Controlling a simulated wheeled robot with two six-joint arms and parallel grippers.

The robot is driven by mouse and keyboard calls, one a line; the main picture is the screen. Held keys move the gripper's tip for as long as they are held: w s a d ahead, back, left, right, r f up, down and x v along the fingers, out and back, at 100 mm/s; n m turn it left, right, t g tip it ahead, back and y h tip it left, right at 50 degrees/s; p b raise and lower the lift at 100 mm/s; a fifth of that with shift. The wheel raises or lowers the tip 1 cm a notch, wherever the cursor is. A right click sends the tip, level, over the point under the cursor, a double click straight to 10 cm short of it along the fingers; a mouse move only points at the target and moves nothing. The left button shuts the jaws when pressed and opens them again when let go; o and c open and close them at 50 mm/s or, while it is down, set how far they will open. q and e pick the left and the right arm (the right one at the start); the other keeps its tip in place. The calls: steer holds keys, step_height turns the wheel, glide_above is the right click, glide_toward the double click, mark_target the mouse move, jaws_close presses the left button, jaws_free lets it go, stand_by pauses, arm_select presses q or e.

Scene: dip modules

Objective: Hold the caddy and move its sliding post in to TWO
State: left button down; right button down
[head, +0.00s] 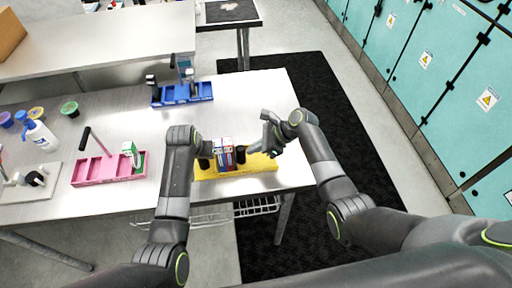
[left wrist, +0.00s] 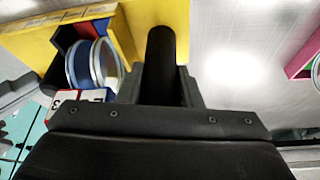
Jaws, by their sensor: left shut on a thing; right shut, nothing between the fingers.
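The yellow caddy (head: 262,161) lies near the front edge of the table. It also shows in the left wrist view (left wrist: 75,37). My left gripper (head: 205,157) is shut on an upright black post (left wrist: 161,62) at the caddy's left end. Small coloured items (head: 224,152), red, blue and white, stand in the caddy right of that post. A second black post (head: 240,154) stands just right of them. My right gripper (head: 268,140) is shut and empty, above the caddy's right part, apart from the second post. The number marks cannot be read.
A pink caddy (head: 92,171) lies to the left and a blue caddy (head: 185,98) behind. A white bottle (head: 40,135) and several small cups stand at the far left. The table right of the blue caddy is clear. Teal lockers (head: 440,70) line the right.

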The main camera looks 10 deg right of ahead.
steer(key=d, duration=0.3)
steer(key=s+d, duration=0.1)
steer(key=shift+d+r, duration=0.35)
steer(key=v, duration=0.9)
arm_select(q)
steer(key=c, duration=1.3)
jaws_free()
steer(key=shift+o, duration=0.2)
arm_select(e)
steer(key=shift+a, duration=0.1)
arm_select(q)
steer(key=shift+r, duration=3.75)
